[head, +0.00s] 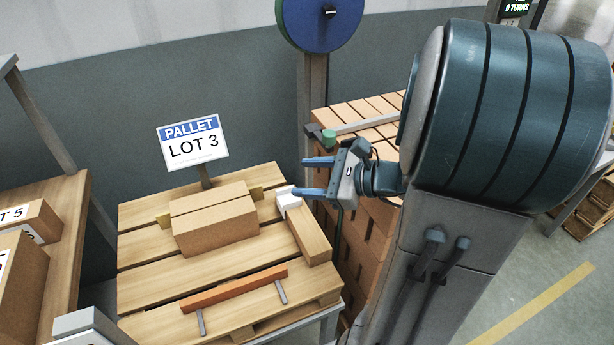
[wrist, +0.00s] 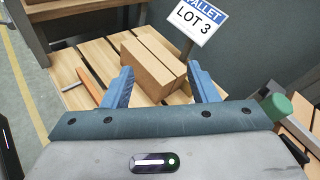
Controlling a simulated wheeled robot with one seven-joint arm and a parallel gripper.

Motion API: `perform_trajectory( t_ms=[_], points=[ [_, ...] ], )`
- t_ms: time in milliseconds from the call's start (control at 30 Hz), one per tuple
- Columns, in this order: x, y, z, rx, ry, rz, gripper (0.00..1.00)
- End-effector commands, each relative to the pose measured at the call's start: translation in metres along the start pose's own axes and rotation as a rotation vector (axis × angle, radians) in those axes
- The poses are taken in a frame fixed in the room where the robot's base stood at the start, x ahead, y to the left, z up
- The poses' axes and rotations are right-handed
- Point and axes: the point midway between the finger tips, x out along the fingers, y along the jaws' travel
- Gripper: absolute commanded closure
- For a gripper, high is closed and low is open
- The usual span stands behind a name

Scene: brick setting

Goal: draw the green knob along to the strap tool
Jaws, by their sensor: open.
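The green knob (head: 329,136) is a short cylinder at the left end of a grey bar (head: 366,124) above the stacked bricks. A dark block (head: 313,130) sits beside it. In the wrist view the knob (wrist: 277,107) shows at the right edge, outside the jaws. My gripper (head: 299,177) has blue fingers, open with nothing between them. It points left over the pallet's right side, just below the knob in the head view and apart from it. I cannot tell for certain which thing is the strap tool.
A brown carton (head: 216,222) sits on the wooden pallet (head: 150,260) before a LOT 3 sign (head: 192,145). A wooden beam with a white end (head: 309,234) and an orange bar (head: 235,286) lie nearby. A blue and green disc (head: 319,20) stands on a post behind.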

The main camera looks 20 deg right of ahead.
Motion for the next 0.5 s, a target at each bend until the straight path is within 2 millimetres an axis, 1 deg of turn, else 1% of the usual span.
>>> perform_trajectory(
  t_ms=[167,500],
  points=[
    [0.0032,0.0081,0.0039,-0.036,0.015,0.041,0.47],
    [0.0033,0.0087,0.0037,-0.039,0.017,0.043,0.47]
  ],
)
